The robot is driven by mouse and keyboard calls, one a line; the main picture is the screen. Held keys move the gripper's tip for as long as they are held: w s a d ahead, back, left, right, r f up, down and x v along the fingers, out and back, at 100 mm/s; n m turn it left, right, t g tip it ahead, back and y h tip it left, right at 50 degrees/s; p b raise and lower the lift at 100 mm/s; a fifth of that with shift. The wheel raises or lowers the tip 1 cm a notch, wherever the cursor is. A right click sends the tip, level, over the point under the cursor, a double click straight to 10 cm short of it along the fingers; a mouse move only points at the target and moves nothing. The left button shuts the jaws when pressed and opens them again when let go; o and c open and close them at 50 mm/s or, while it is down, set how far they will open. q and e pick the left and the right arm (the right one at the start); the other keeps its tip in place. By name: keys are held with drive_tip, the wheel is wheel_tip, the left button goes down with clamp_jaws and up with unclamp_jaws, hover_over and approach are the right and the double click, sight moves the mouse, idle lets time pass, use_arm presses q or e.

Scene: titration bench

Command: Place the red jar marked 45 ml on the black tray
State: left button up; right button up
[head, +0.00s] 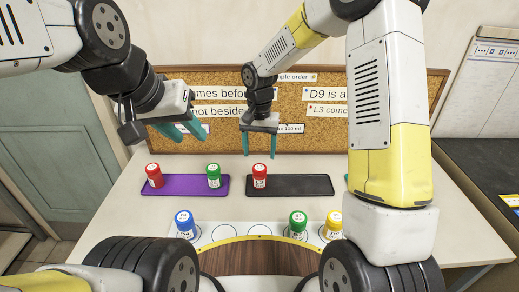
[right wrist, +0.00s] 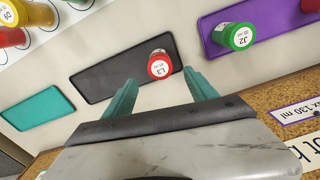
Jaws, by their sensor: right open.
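A red jar (head: 260,176) stands upright on the left end of the black tray (head: 305,185). It also shows in the right wrist view (right wrist: 160,66), its lid label reading like L3; I cannot read its volume. A second red jar (head: 154,175) stands on the left end of the purple tray (head: 190,184); its volume is also unreadable. My right gripper (head: 259,147) is open and empty, above and behind the jar on the black tray, fingers apart to either side of it. My left gripper (head: 186,134) is open and empty above the table behind the purple tray.
A green jar (head: 213,175) is on the purple tray's right. Blue (head: 186,224), green (head: 298,223) and yellow (head: 332,224) jars stand on the white marked strip in front. A cork board (head: 222,82) with notes stands behind.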

drive_tip(key=shift+r, duration=0.4)
drive_tip(key=s+d+r+n+t+y, duration=0.1)
drive_tip(key=s+d+r+t, duration=0.1)
drive_tip(key=s+d+r, duration=0.6)
drive_tip(key=s+d+r+t, duration=0.2)
drive_tip(key=s+d+r, duration=0.25)
drive_tip(key=r, duration=0.55)
drive_tip(key=s+d+r+n+t+y, duration=0.1)
drive_tip(key=s+r+t, duration=0.1)
drive_tip(key=s, duration=0.7)
drive_tip(key=shift+s+d, duration=0.35)
